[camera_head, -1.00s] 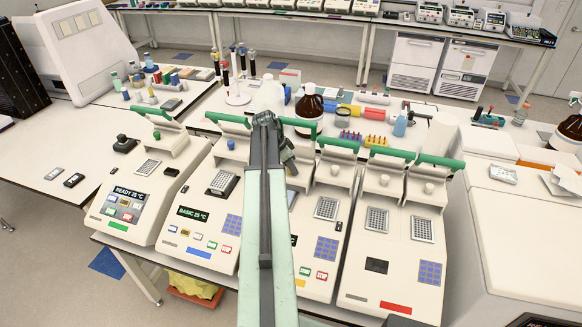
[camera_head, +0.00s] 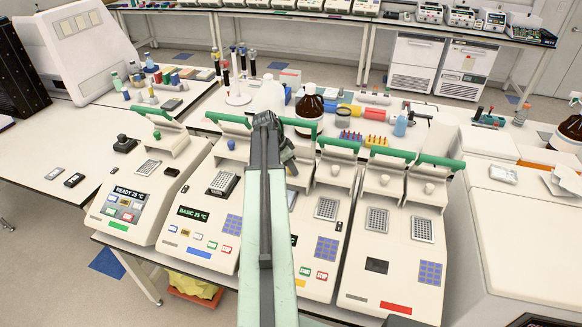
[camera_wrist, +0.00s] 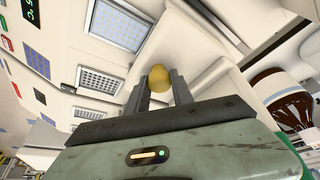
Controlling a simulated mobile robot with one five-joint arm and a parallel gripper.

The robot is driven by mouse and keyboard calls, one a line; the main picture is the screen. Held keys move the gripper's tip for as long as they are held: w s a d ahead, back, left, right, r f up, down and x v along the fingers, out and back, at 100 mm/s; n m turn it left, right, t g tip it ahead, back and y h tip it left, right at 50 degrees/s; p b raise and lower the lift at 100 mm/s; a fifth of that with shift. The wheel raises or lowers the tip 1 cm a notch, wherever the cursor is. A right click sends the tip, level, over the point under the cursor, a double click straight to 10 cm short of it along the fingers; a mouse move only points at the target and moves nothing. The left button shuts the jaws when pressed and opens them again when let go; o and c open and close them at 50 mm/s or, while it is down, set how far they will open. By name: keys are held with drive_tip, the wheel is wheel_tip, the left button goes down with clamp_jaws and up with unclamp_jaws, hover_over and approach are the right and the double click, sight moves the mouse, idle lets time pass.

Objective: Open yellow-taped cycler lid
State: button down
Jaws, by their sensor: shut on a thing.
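The cycler with a small yellow-orange tape strip (camera_head: 300,283) on its front stands in the middle of the bench, partly hidden behind my arm. Its right lid stands raised, with a green handle bar (camera_head: 338,143) and a pale knob (camera_head: 335,170). My gripper (camera_wrist: 160,95) is shut on a yellowish round knob (camera_wrist: 160,77) in the wrist view, one finger on each side. A metal well block (camera_wrist: 100,80) lies to the left of the knob there. In the head view my arm hides the held knob and most of the lid around it.
Cyclers with green tape (camera_head: 118,226) and blue tape (camera_head: 199,253) stand to the left, and a red-taped one (camera_head: 396,307) to the right. A brown bottle (camera_head: 309,107) stands behind the middle cycler. In the wrist view a brown bottle (camera_wrist: 285,90) is at the right.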

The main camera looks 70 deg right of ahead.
sight(297, 166)
drive_tip(key=d, duration=0.4)
drive_tip(key=shift+w, duration=0.15)
drive_tip(key=c, duration=1.1)
unclamp_jaws()
drive_tip(key=p+v, duration=0.7)
drive_tip(key=shift+r, duration=0.35)
